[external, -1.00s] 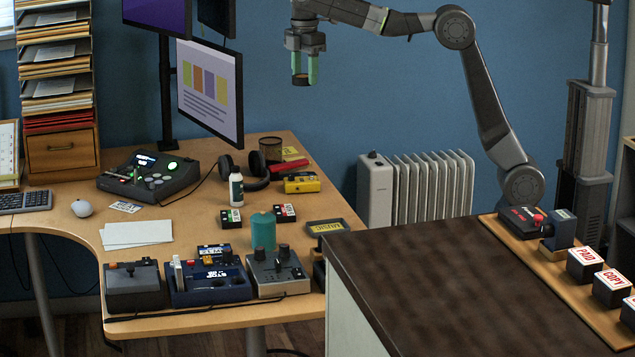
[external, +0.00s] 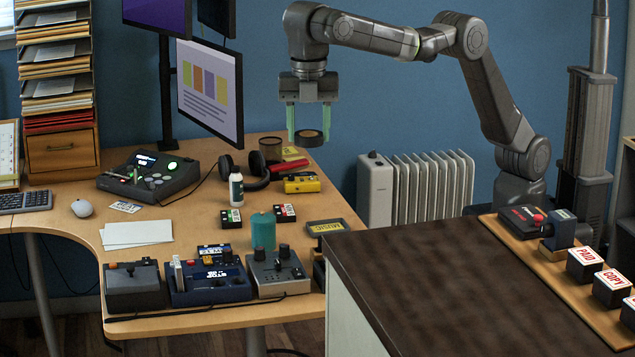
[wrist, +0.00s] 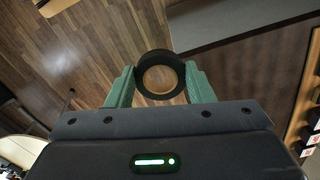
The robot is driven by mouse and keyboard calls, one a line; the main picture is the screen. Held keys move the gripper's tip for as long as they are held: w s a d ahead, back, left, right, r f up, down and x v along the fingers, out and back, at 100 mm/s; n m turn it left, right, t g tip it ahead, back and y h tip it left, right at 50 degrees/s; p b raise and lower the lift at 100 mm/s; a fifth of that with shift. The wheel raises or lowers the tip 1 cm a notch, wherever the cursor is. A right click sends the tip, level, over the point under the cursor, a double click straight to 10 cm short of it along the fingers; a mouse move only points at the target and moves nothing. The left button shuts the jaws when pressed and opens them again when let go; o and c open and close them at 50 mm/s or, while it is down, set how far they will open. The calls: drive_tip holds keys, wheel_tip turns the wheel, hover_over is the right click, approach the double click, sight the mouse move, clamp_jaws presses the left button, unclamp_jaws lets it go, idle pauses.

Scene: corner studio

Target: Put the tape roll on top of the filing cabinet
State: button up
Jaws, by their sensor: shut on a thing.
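The tape roll (external: 308,138) is a black ring with a tan core. My gripper (external: 308,128) is shut on it, one green finger on each side, and holds it in the air with its flat face level. In the wrist view the tape roll (wrist: 160,58) sits between the two green fingertips (wrist: 160,78), with the wood floor below. The filing cabinet is most likely the large unit with the dark brown top (external: 440,275) and pale side at the front right. Its top also shows in the wrist view (wrist: 250,70).
A desk (external: 190,195) on the left holds a teal cylinder (external: 263,232), a bottle (external: 236,187), headphones (external: 250,170) and several control boxes. A wooden board (external: 540,262) with stamp blocks lines the brown top's right edge. The top's middle is clear. A white radiator (external: 420,188) stands behind.

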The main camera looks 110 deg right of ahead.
drive_tip(key=s+a+n+p, duration=0.1)
drive_tip(key=s+a+n, duration=0.15)
drive_tip(key=a, duration=0.65)
drive_tip(key=s+a+n+p, duration=0.15)
drive_tip(key=s+a, duration=0.25)
drive_tip(key=a, duration=0.5)
drive_tip(key=n+p, duration=0.2)
drive_tip(key=n, duration=0.1)
hover_over(430, 279)
wheel_tip(430, 279, down, 3)
wheel_tip(430, 279, down, 13)
drive_tip(key=shift+r+p, duration=0.15)
drive_tip(key=shift+p, duration=0.45)
drive_tip(key=o, duration=1)
drive_tip(key=shift+c, duration=0.2)
wheel_tip(430, 279, up, 12)
drive_tip(key=b, duration=0.1)
